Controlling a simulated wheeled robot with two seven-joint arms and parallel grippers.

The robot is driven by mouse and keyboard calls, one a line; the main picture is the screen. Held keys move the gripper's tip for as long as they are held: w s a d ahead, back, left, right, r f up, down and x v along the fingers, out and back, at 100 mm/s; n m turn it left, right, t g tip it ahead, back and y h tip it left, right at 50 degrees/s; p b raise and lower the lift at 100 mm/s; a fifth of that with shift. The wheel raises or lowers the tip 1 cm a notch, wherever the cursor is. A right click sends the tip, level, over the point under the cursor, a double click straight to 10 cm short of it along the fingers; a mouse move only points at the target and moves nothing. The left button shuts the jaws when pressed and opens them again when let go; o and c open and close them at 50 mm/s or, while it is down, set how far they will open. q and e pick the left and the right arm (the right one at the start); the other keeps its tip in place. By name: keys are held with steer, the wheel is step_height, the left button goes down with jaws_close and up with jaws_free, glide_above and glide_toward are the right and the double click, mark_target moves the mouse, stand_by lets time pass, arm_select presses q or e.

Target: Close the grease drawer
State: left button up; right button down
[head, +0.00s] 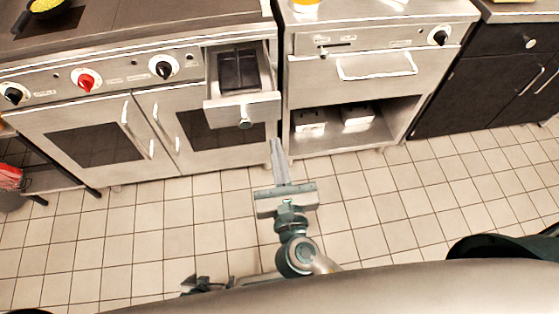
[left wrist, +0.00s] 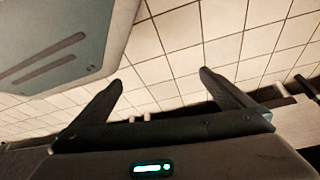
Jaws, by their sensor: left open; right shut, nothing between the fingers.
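The grease drawer (head: 263,107) stands pulled out of the upper right part of the cooking range in the head view. It has a steel front with a round knob (head: 245,124) and a dark divided inside. My right gripper (head: 276,143) is shut and empty, its fingers pointing at the range just right of and below the drawer front in the picture. I cannot tell whether it touches the drawer. My left gripper (head: 195,285) shows only partly at the bottom of the head view. In the left wrist view the left gripper (left wrist: 160,84) is open and empty above the tiled floor.
The range has knobs and two oven doors (head: 95,145) below. To its right stands a steel cabinet (head: 345,68) with a bar handle and an open shelf, then a dark cabinet (head: 485,90). The tiled floor (head: 150,230) in front is clear.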

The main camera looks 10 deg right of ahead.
mark_target(269, 112)
steer(key=w+p, duration=0.1)
steer(key=w, duration=0.6)
steer(key=shift+w, duration=0.55)
arm_select(q)
steer(key=shift+w+d+r+t, duration=0.5)
steer(key=shift+w+d, duration=0.15)
steer(key=shift+w, duration=0.2)
steer(key=shift+s, duration=0.15)
arm_select(e)
steer(key=shift+w, duration=0.1)
